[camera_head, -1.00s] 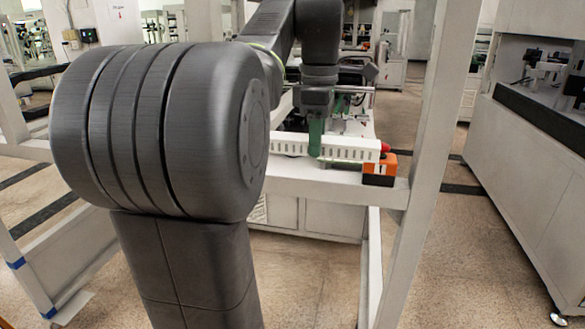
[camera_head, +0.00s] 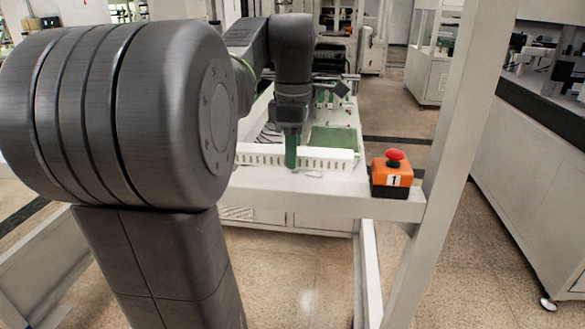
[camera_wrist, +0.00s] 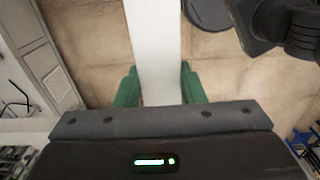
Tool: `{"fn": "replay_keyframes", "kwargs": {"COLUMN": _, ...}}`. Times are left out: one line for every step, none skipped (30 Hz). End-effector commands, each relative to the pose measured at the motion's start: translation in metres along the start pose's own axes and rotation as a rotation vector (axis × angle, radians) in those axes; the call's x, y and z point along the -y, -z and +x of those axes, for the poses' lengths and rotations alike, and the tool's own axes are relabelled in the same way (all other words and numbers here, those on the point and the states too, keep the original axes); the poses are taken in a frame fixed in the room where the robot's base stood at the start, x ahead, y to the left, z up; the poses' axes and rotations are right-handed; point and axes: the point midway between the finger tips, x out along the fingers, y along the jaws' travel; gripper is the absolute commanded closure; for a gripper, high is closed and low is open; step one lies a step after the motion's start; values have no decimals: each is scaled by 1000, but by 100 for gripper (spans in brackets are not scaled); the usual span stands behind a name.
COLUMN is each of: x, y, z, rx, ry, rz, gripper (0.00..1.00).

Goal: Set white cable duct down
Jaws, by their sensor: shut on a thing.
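The white cable duct (camera_head: 322,159) is a long slotted strip, held roughly level across the picture above a white bench surface (camera_head: 262,180) in the head view. My gripper (camera_head: 292,152) is shut on it, with a green finger in front of the duct. In the wrist view the duct (camera_wrist: 154,50) runs up the picture between the two green fingers (camera_wrist: 157,88). My arm hides the duct's left end in the head view. I cannot tell whether the duct touches the surface.
An orange box with a red button (camera_head: 392,174), marked 1, stands at the bench's right end. A green board (camera_head: 335,139) lies behind the duct. A white upright post (camera_head: 432,130) stands to the right. A small pale piece (camera_head: 313,174) lies in front of the duct.

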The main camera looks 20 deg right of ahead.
Motion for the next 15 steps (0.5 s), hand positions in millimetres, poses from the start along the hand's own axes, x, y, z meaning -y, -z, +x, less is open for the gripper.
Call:
{"fn": "replay_keyframes", "kwargs": {"x": 0, "y": 0, "z": 3, "rx": 0, "ry": 1, "rz": 0, "gripper": 88}}
{"fn": "replay_keyframes", "kwargs": {"x": 0, "y": 0, "z": 6, "rx": 0, "ry": 2, "rz": 0, "gripper": 88}}
{"fn": "replay_keyframes", "kwargs": {"x": 0, "y": 0, "z": 10, "rx": 0, "ry": 2, "rz": 0, "gripper": 88}}
{"fn": "replay_keyframes", "kwargs": {"x": 0, "y": 0, "z": 15, "rx": 0, "ry": 2, "rz": 0, "gripper": 88}}
{"fn": "replay_keyframes", "kwargs": {"x": 1, "y": 0, "z": 19, "rx": 0, "ry": 4, "rz": 0, "gripper": 88}}
{"fn": "replay_keyframes", "kwargs": {"x": 1, "y": 0, "z": 26, "rx": 0, "ry": 3, "rz": 0, "gripper": 88}}
{"fn": "replay_keyframes", "kwargs": {"x": 1, "y": 0, "z": 30, "rx": 0, "ry": 4, "rz": 0, "gripper": 88}}
{"fn": "replay_keyframes", "kwargs": {"x": 0, "y": 0, "z": 34, "rx": 0, "ry": 3, "rz": 0, "gripper": 88}}
{"fn": "replay_keyframes", "kwargs": {"x": 0, "y": 0, "z": 39, "rx": 0, "ry": 3, "rz": 0, "gripper": 88}}
{"fn": "replay_keyframes", "kwargs": {"x": 0, "y": 0, "z": 41, "rx": 0, "ry": 2, "rz": 0, "gripper": 88}}
{"fn": "replay_keyframes", "kwargs": {"x": 0, "y": 0, "z": 43, "rx": 0, "ry": 1, "rz": 0, "gripper": 88}}
{"fn": "replay_keyframes", "kwargs": {"x": 0, "y": 0, "z": 45, "rx": 0, "ry": 1, "rz": 0, "gripper": 88}}
{"fn": "replay_keyframes", "kwargs": {"x": 0, "y": 0, "z": 46, "rx": 0, "ry": 1, "rz": 0, "gripper": 88}}
{"fn": "replay_keyframes", "kwargs": {"x": 0, "y": 0, "z": 46, "rx": 0, "ry": 0, "rz": 0, "gripper": 88}}
{"fn": "replay_keyframes", "kwargs": {"x": 0, "y": 0, "z": 46, "rx": 0, "ry": 0, "rz": 0, "gripper": 88}}
